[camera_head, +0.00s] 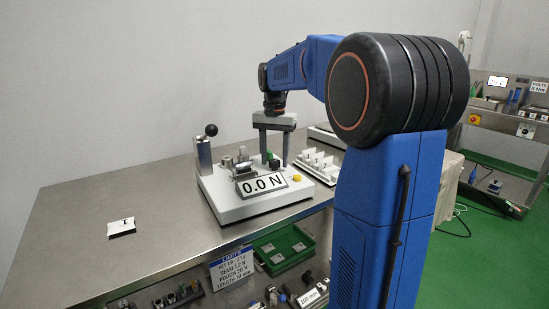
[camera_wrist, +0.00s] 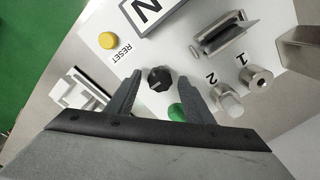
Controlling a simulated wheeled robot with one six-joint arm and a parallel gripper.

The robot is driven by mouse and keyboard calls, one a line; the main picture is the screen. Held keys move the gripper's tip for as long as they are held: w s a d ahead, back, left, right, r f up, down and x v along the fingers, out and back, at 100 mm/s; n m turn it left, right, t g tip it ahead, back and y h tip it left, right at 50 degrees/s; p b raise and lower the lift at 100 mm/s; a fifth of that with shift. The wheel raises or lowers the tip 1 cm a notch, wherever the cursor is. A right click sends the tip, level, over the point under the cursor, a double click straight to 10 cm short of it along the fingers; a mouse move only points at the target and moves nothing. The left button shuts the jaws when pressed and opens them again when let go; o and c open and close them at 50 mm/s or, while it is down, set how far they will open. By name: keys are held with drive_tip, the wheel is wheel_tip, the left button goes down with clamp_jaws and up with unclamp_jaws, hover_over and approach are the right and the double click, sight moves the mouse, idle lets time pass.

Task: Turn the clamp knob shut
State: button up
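A round black knob (camera_wrist: 159,79) with a pale line across its top stands on the white tester (camera_head: 240,211). It lies between the fingertips of my gripper (camera_wrist: 158,82) in the wrist view, with gaps on both sides. My gripper (camera_head: 274,160) is open, points down over the tester, and holds nothing. A green button (camera_wrist: 176,112) beside the knob is partly hidden by the right finger. Two metal cylinders by the marks 1 (camera_wrist: 259,79) and 2 (camera_wrist: 229,103) stand to the right. Whether the knob touches a finger in depth cannot be told.
A yellow reset button (camera_wrist: 107,40) and a 0.0 N display (camera_head: 264,185) are on the tester. A ball-topped lever (camera_head: 210,131) rises at its left. A white rack (camera_head: 318,163) stands close at the right. The steel table (camera_head: 80,215) is mostly clear at left.

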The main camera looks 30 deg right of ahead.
sight(275, 160)
wheel_tip(275, 160, up, 17)
drive_tip(key=shift+r, duration=0.2)
idle(0.6)
idle(0.4)
drive_tip(key=s+a+f+n+t, duration=0.1)
drive_tip(key=s+a+f+n, duration=0.2)
drive_tip(key=s+a+f, duration=0.35)
drive_tip(key=s+a+f+n+t, duration=0.15)
drive_tip(key=s+a+f, duration=0.25)
drive_tip(key=s, duration=0.5)
drive_tip(key=s+a+f+n+t, duration=0.1)
drive_tip(key=s+a+f+n, duration=0.1)
drive_tip(key=s+f, duration=0.5)
drive_tip(key=s+a+f+n+t, duration=0.1)
drive_tip(key=s+a+f+n, duration=0.2)
drive_tip(key=s+f, duration=0.5)
wheel_tip(275, 160, down, 4)
drive_tip(key=shift+r, duration=0.15)
drive_tip(key=shift+a, duration=0.1)
